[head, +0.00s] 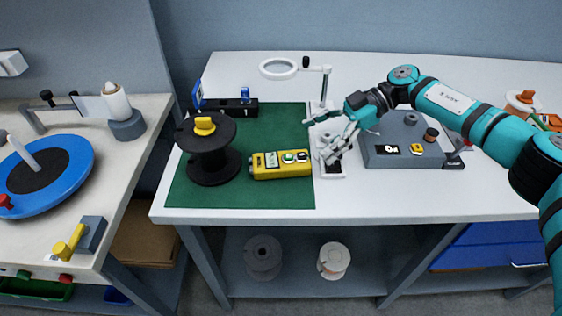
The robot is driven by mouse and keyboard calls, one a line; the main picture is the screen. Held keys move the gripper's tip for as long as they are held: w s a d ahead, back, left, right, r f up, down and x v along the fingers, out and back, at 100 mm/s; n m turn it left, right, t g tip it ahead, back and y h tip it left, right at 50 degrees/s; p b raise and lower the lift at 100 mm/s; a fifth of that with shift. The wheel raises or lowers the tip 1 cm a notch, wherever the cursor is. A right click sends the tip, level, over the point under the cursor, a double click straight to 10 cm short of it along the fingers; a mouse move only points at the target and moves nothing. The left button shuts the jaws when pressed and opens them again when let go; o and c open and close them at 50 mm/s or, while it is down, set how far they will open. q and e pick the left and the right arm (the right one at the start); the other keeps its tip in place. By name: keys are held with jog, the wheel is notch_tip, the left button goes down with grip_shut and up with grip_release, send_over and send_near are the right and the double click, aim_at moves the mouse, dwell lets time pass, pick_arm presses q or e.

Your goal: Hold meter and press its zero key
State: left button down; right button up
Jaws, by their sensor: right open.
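The meter may be the yellow handheld box (281,165) lying on the green mat. It has a pale display at its left and a green and a white round key at its right. A grey unit (403,154) with a small dark display and a yellow key stands to the right. I cannot read the key labels. My right gripper (325,140) is open and empty, above the white table between the box and the grey unit, over a small white item. My left gripper is not in view.
On the green mat (225,197) stand a black spool (208,160) with a yellow knob and a dark rail (236,107). A ring magnifier (278,69) rises behind. A bench at left carries a blue disc (60,160). The table's front strip is clear.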

aim_at(286, 156)
jog(key=b+x, duration=0.1)
jog(key=x, duration=0.2)
jog(key=shift+s+d, duration=0.1)
jog(key=shift+s, duration=0.05)
jog(key=b+x, duration=0.1)
jog(key=x, duration=0.1)
jog(key=shift+a+f+b, duration=0.2)
jog(key=shift+b, duration=0.2)
jog(key=shift+s+a+f+p, duration=0.15)
jog(key=shift+s+a+p, duration=0.05)
jog(key=shift+a+p, duration=0.35)
jog(key=shift+s+a+f+p, duration=0.2)
jog(key=shift+a+p, duration=0.25)
jog(key=shift+a, duration=0.2)
jog(key=shift+a+f, duration=0.25)
jog(key=shift+a, duration=0.1)
jog(key=shift+f, duration=0.1)
jog(key=shift+c, duration=0.2)
jog(key=shift+s, duration=0.1)
jog(key=c, duration=0.8)
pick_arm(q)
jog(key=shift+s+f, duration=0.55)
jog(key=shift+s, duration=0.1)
pick_arm(e)
jog(key=shift+c, duration=0.5)
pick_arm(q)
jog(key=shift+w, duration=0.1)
pick_arm(e)
jog(key=shift+s+f, duration=0.1)
jog(key=shift+f, duration=0.15)
